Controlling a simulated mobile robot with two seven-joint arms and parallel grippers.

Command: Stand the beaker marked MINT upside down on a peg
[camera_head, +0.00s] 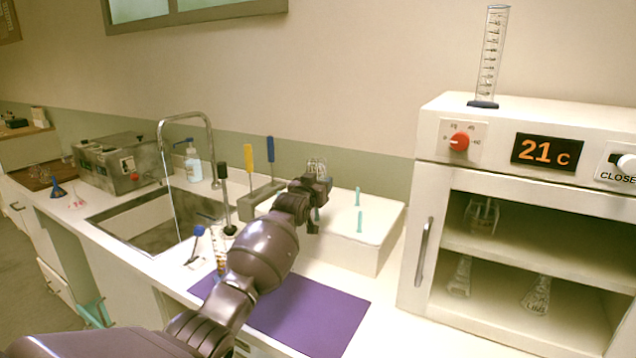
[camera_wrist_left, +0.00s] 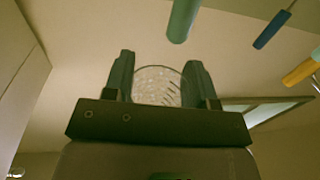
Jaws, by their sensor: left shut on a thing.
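My left gripper (camera_head: 318,186) is shut on a clear glass beaker (camera_head: 317,166) above the white peg block (camera_head: 385,232). In the left wrist view the beaker (camera_wrist_left: 160,86) sits between the two dark fingers (camera_wrist_left: 160,88). No name can be read on it, and I cannot tell which way its mouth faces. Teal pegs stand on the block: a rear peg (camera_head: 357,196), a front peg (camera_head: 360,221), and another (camera_head: 317,214) partly behind my gripper. A teal peg (camera_wrist_left: 183,20) shows close to the beaker in the wrist view. My right gripper is not in view.
A rack with yellow (camera_head: 248,158) and blue (camera_head: 270,150) handled tools stands left of the block. An open-fronted cabinet (camera_head: 422,245) holds glassware at right. A purple mat (camera_head: 318,312) lies in front. The sink (camera_head: 145,225) is at left.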

